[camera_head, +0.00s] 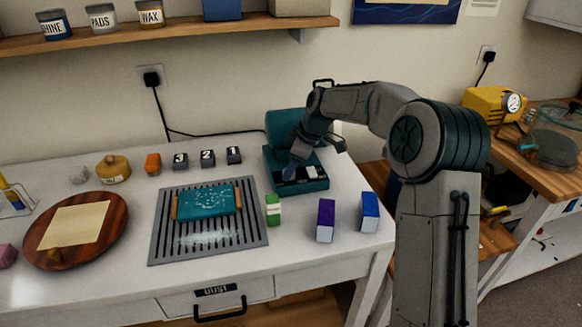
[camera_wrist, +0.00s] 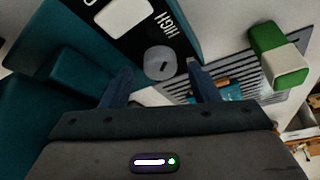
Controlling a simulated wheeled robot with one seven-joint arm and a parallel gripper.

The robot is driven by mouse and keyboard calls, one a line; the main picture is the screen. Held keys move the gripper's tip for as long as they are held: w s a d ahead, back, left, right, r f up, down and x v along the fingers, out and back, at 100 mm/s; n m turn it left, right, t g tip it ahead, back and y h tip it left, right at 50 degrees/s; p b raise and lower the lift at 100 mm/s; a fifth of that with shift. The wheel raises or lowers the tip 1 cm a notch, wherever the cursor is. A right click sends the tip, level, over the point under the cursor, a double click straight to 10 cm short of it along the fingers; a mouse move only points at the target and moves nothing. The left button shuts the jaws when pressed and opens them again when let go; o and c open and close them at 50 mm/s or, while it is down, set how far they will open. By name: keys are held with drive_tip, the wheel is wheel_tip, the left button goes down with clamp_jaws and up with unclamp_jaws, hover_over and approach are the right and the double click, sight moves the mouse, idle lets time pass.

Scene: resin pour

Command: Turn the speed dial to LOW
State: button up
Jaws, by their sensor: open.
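The teal machine (camera_head: 316,186) stands at the back right of the white table, with a black control panel on its base. In the wrist view the panel (camera_wrist: 128,40) bears the word HIGH and a round grey dial (camera_wrist: 160,62). The dial's setting is not clear, and no LOW mark is readable. My gripper (camera_wrist: 159,68) is open, its two blue fingers either side of the dial in the picture; I cannot tell whether they touch it. In the head view my gripper (camera_head: 292,168) is low over the panel and hides the dial.
A white switch (camera_wrist: 124,18) sits beside the dial. A slotted grey grate (camera_head: 160,245) with a teal slab (camera_head: 207,203) lies left of the machine. Green (camera_head: 273,209), purple (camera_head: 325,220) and blue (camera_head: 369,211) boxes stand in front of it.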

drive_tip(key=shift+a+f, duration=0.15)
drive_tip(key=shift+f, duration=0.25)
drive_tip(key=shift+c, duration=0.3)
drive_tip(key=c, duration=0.9)
